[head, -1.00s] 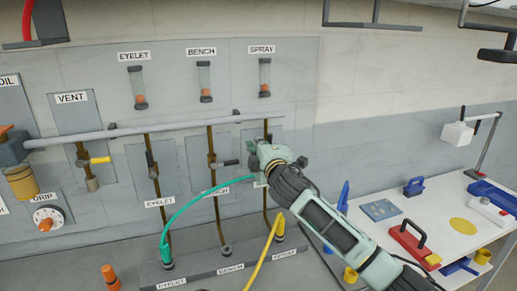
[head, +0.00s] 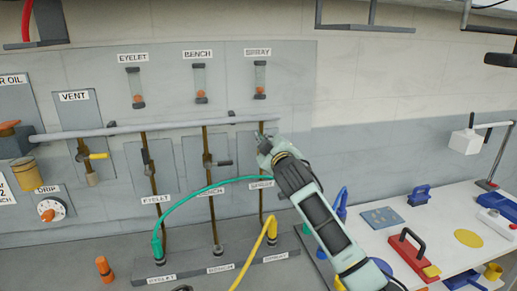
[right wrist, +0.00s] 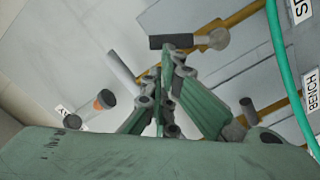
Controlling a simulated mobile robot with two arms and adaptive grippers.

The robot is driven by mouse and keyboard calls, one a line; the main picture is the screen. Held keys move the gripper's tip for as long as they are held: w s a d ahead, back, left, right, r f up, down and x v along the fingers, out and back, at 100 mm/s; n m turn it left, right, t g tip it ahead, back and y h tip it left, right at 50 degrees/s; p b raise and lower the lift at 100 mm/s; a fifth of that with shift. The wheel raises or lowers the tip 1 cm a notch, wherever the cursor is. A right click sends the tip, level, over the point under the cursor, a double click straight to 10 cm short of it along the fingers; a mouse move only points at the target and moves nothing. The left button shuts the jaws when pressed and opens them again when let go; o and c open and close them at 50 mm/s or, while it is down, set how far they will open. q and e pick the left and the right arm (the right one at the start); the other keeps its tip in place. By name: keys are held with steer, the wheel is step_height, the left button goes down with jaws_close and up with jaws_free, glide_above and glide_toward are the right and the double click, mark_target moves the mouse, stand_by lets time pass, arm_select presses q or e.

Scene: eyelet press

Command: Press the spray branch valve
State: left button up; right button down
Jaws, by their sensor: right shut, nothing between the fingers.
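The spray branch valve is on the brass spray pipe (head: 262,200), below the SPRAY sight tube (head: 260,78). My right gripper (head: 263,141) is in front of it and hides most of it in the head view. In the right wrist view, a dark valve handle (right wrist: 170,41) with a grey-brown body (right wrist: 216,38) on a brass pipe lies just beyond the fingertips of my right gripper (right wrist: 173,62). The fingers are shut and empty. I cannot tell whether they touch the handle. My left gripper is not in view.
The bench valve handle (head: 222,162) sticks out just left of my right gripper. A green hose (head: 205,190) arches from the eyelet outlet towards my right arm. A yellow hose (head: 258,255) is on the spray outlet. A white table (head: 395,240) with tools stands at right.

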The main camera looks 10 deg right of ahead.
steer(key=shift+d+m, duration=0.75)
steer(key=shift+m, duration=0.45)
steer(key=shift+d, duration=0.15)
stand_by(0.4)
